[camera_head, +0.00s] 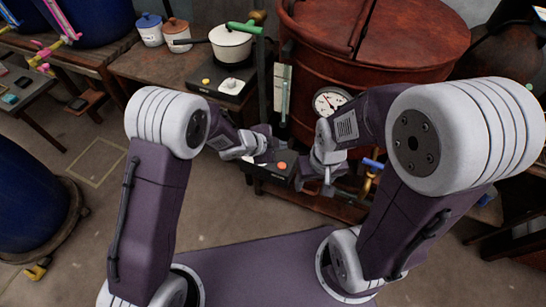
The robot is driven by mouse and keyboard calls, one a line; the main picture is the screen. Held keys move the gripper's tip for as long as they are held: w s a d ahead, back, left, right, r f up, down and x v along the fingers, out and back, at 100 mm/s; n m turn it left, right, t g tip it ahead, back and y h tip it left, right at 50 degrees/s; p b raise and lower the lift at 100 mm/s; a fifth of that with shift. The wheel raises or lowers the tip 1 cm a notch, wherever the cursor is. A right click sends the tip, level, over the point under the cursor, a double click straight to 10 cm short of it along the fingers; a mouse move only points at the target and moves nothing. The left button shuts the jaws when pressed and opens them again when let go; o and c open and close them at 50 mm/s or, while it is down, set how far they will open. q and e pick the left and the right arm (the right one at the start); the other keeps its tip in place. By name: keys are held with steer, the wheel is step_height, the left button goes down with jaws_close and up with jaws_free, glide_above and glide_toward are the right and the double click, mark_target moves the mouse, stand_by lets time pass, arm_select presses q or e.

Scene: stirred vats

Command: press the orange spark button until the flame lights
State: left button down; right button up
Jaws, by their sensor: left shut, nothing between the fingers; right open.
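The orange spark button (281,166) is a small round disc on top of a dark box (268,176) low in front of the large red-brown vat. My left gripper (266,145) is shut and empty, just above and left of the button. I cannot tell whether it touches the box. My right gripper (315,187) is open and empty, a little to the right of the button and box. I see no flame in this view; the space under the vat is mostly hidden by my arms and grippers.
The red-brown vat (375,35) carries a round dial gauge (328,101). A white pot (231,43) stands on a dark burner (222,82) at the back. Yellow and blue fittings (371,172) sit right of my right gripper. Bare floor (215,205) lies in front.

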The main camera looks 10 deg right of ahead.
arm_select(q)
steer(key=shift+f, duration=0.15)
steer(key=b, duration=0.8)
glide_above(280, 167)
step_height(280, 167, down, 8)
steer(key=shift+w, duration=0.1)
steer(key=shift+f+b, duration=0.3)
steer(key=shift+f, duration=0.05)
steer(key=shift+f, duration=0.1)
stand_by(1.2)
steer(key=shift+f+b, duration=0.3)
steer(key=shift+f+b, duration=0.3)
steer(key=shift+f, duration=0.1)
stand_by(0.6)
stand_by(0.3)
steer(key=shift+a+r+p, duration=0.1)
steer(key=shift+r+p, duration=0.75)
